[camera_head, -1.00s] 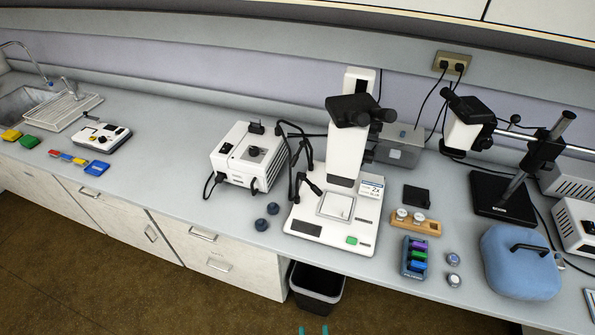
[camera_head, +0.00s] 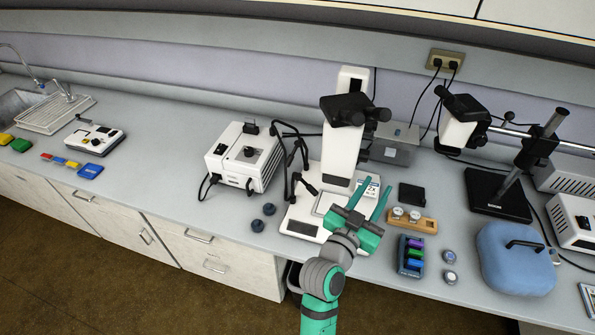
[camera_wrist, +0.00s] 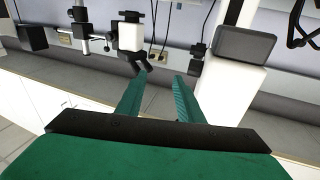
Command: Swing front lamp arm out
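The infrared microscope (camera_head: 340,150) is white with a black binocular head and stands on a white base. Two thin black lamp arms are at its left side. The front lamp arm (camera_head: 297,178) bends down to a small black lamp head over the left of the base. In the wrist view, black curved arm parts (camera_wrist: 302,25) show at the top right corner, beside the white microscope body (camera_wrist: 222,88). My gripper (camera_head: 375,186) is open and empty, in front of the microscope and right of the lamp arm, apart from it. Its two teal fingers also show in the wrist view (camera_wrist: 162,76).
A white light-source box (camera_head: 240,155) stands left of the lamp arms. Two dark knobs (camera_head: 263,217) lie before it. A wooden holder (camera_head: 413,223), a vial rack (camera_head: 411,257) and a blue case (camera_head: 515,260) are on the right. Counter left of the box is partly clear.

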